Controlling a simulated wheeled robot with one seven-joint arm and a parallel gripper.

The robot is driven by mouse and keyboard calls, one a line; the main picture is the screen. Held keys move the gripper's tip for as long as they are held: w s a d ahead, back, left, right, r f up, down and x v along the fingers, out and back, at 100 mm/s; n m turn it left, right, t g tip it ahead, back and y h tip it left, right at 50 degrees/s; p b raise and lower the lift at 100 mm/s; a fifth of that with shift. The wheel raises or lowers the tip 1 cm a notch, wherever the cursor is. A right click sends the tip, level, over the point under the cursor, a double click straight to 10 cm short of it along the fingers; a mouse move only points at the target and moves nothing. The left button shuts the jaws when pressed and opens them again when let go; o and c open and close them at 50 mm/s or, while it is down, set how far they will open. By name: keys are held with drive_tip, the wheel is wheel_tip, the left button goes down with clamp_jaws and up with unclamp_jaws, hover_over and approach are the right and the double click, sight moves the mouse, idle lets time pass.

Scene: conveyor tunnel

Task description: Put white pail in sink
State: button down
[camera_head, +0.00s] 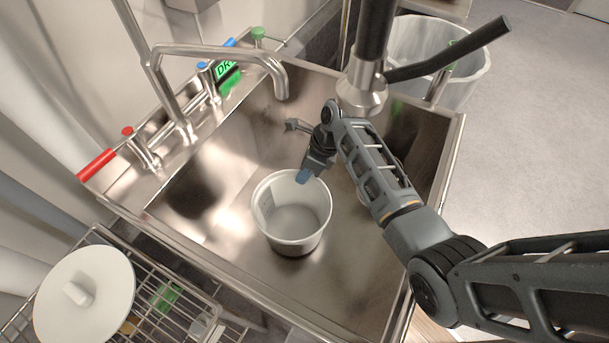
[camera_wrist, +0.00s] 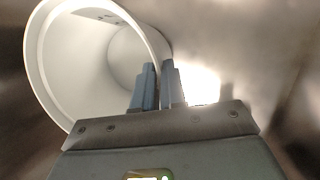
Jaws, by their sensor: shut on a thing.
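The white pail (camera_head: 292,222) is inside the steel sink (camera_head: 352,270) in the head view, its open mouth facing up. I cannot tell whether its base touches the sink floor. My gripper (camera_head: 305,176) is shut on the pail's far rim. In the wrist view, the two blue fingertips of my gripper (camera_wrist: 158,85) pinch the wall of the white pail (camera_wrist: 60,65), one finger on each side. The pail looks empty. The far part of the sink is partly hidden behind my arm.
A steel faucet (camera_head: 225,50) arches over the sink's back left, with red (camera_head: 97,164) and blue-handled taps. A sprayer (camera_head: 362,85) hangs at the back right. A wire rack (camera_head: 215,300) with a white lid (camera_head: 85,295) stands lower left. A translucent bin (camera_head: 475,75) stands beyond the sink.

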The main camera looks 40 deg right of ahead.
drive_tip(key=shift+f, duration=0.9)
drive_tip(key=c, duration=1.2)
unclamp_jaws()
drive_tip(key=p+v, duration=0.1)
drive_tip(key=v, duration=1.1)
